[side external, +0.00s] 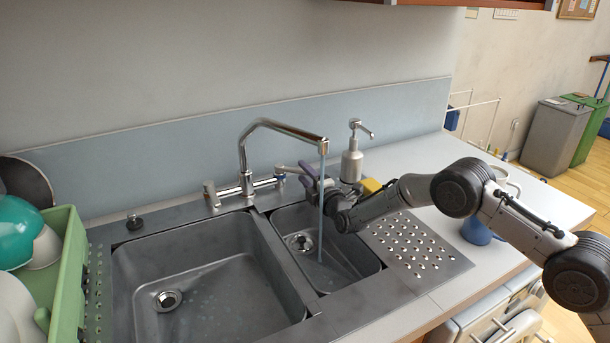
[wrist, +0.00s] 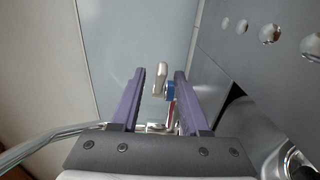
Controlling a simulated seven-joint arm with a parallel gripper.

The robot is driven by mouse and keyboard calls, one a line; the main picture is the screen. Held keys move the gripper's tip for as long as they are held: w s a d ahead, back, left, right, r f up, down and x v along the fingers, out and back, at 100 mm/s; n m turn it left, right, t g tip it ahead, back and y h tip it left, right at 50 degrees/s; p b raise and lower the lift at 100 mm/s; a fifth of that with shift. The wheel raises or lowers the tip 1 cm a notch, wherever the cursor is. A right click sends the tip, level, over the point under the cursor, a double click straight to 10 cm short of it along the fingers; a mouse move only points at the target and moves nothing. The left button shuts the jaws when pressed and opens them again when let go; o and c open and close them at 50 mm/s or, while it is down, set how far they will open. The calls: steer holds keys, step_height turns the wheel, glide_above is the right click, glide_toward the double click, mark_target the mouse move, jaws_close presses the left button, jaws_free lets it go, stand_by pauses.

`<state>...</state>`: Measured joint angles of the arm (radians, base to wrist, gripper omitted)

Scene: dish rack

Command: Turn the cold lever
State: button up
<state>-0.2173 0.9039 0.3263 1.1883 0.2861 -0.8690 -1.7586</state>
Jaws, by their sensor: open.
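The chrome faucet (side external: 246,170) stands behind the sinks, and a stream of water (side external: 321,215) falls from its spout into the small basin. The cold lever (side external: 293,170), with a blue band, is at the right end of the faucet body. In the wrist view the cold lever (wrist: 160,78) shows its metal handle and blue band between my fingers, nearer the right one. My gripper (side external: 308,174) is open, its purple fingers close to the lever. In the wrist view my gripper (wrist: 159,72) has a finger on each side of it. I cannot tell whether either finger touches it.
A soap dispenser (side external: 352,160) stands right of my gripper, with a yellow sponge (side external: 371,186) nearby. A large basin (side external: 200,280) lies left and a perforated drainboard (side external: 415,250) right. A blue mug (side external: 476,232) is near my arm. A green dish rack (side external: 65,270) fills the far left.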

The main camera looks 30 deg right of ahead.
steer(key=shift+s, duration=0.1)
steer(key=s, duration=1.3)
steer(key=shift+s, duration=0.35)
steer(key=s+d+r+m+t+h, duration=0.1)
steer(key=d+r, duration=0.2)
steer(key=r, duration=0.8)
steer(key=s+d+r+m+t, duration=0.1)
steer(key=s+d+r+t, duration=0.15)
steer(key=r, duration=0.95)
steer(key=s+d+r+m+g+y, duration=0.1)
steer(key=s+d+r+m+g, duration=0.25)
steer(key=s+r, duration=0.65)
steer(key=s+d+f+m+g, duration=0.1)
steer(key=s+f+m+g, duration=0.3)
steer(key=s+f, duration=0.3)
steer(key=s+f+m+g, duration=0.4)
steer(key=s+f, duration=0.3)
steer(key=s, duration=0.7)
steer(key=s+d+f+m+g, duration=0.1)
steer(key=s+f+m+g, duration=0.3)
steer(key=s+f, duration=0.3)
steer(key=s, duration=0.3)
steer(key=shift+s+d, duration=0.15)
steer(key=shift+d, duration=0.2)
